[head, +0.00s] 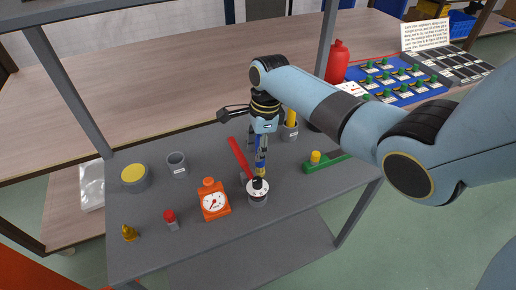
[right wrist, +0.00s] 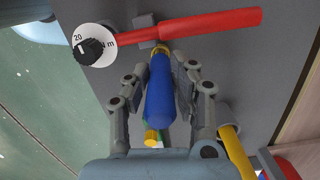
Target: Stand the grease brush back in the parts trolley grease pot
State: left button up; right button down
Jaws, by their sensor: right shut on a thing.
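My right gripper (head: 262,165) points down over the trolley top and is shut on a blue-handled tool (right wrist: 160,90), apparently the grease brush. The tool has a tan part near its far end, and the fingers sit on both sides of the blue handle. In the head view the fingers partly hide it. On the trolley's left stand an open grey labelled cup (head: 178,165) that looks empty and a grey tin with a yellow top (head: 134,177). I cannot read the labels to tell which is the grease pot. My left gripper is not in view.
A red-handled torque wrench (head: 238,154) and white dial with black knob (head: 258,190) lie beside the held tool. An orange gauge (head: 213,200), a red-capped piece (head: 170,219), a green block (head: 326,164) and a grey cup with a yellow handle (head: 290,130) stand around.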

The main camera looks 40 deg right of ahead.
jog(key=c, duration=1.1)
grip_release()
